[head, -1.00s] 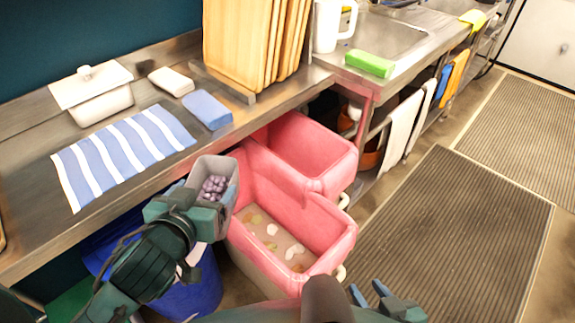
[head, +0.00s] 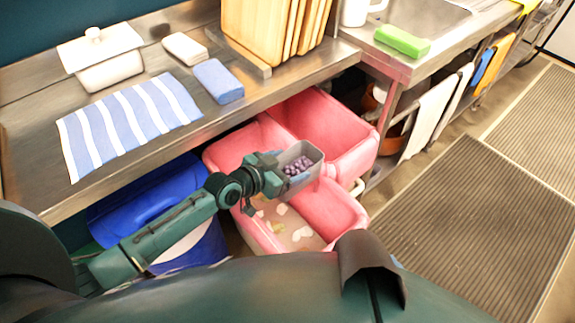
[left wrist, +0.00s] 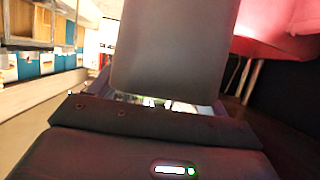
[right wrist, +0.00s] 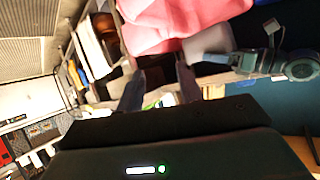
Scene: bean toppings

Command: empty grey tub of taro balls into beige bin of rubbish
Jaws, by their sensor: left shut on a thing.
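My left gripper (head: 272,174) is shut on the grey tub (head: 310,174). The tub is upright and holds purple taro balls (head: 297,166). It is above the two bins, over the near one's back side. The near bin (head: 337,208) is lined in pink, and pale scraps (head: 282,210) lie on its floor. Its beige outer side barely shows. The tub's grey wall fills the middle of the left wrist view (left wrist: 168,50). The right wrist view also shows the tub (right wrist: 208,40). My right gripper (right wrist: 158,88) is open and empty there, and is not seen in the head view.
A second pink-lined bin (head: 340,115) stands behind the near one. A blue bin (head: 150,205) is at the left, under my left arm. The steel counter (head: 130,165) runs behind, with a striped cloth (head: 130,120), sponges and a lidded white dish (head: 105,65).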

